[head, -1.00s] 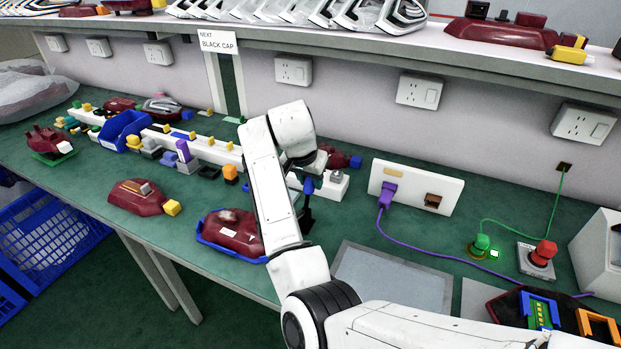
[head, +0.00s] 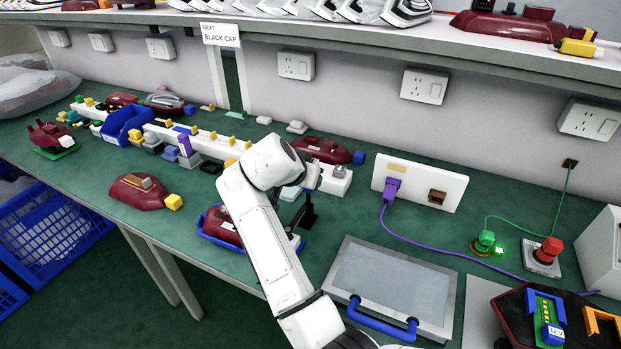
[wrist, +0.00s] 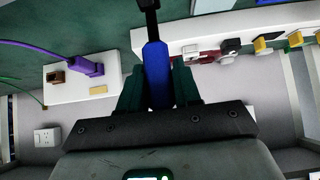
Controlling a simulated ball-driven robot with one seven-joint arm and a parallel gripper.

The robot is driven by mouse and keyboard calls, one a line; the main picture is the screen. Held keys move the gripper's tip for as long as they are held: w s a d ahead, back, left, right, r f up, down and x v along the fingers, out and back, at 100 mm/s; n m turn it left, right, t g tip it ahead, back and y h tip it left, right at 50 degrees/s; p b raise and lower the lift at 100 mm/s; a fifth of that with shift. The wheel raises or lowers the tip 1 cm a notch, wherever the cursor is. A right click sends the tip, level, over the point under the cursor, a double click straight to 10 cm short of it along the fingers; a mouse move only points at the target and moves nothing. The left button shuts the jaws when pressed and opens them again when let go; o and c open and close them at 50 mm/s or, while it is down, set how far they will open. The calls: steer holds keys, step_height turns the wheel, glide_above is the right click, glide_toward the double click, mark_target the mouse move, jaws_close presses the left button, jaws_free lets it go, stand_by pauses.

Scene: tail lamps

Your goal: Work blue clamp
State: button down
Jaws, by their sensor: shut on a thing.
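The blue clamp (head: 545,294) is a U-shaped bracket over a green strip on the dark red housing (head: 512,309) at the lower right of the head view. An orange clamp (head: 599,316) stands to its right. My gripper (wrist: 158,75) is shut on a blue handle (wrist: 158,68) with a black shaft, seen in the wrist view. In the head view my arm hides most of the grip; a black part (head: 307,213) shows beside my wrist. My gripper is well left of the blue clamp, above the bench.
A grey plate with a blue handle (head: 378,322) lies between my arm and the clamp. A white socket panel (head: 418,182) with a purple cable, a green button (head: 485,241) and a red button (head: 549,250) stand behind. A blue tray (head: 216,242) holds a lamp left of my arm.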

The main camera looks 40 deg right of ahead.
steer(key=c, duration=0.9)
jaws_free()
steer(key=shift+a, duration=0.15)
steer(key=v, duration=1)
steer(key=shift+s+a+r, duration=0.15)
steer(key=shift+a+r, duration=0.1)
steer(key=shift+r, duration=0.05)
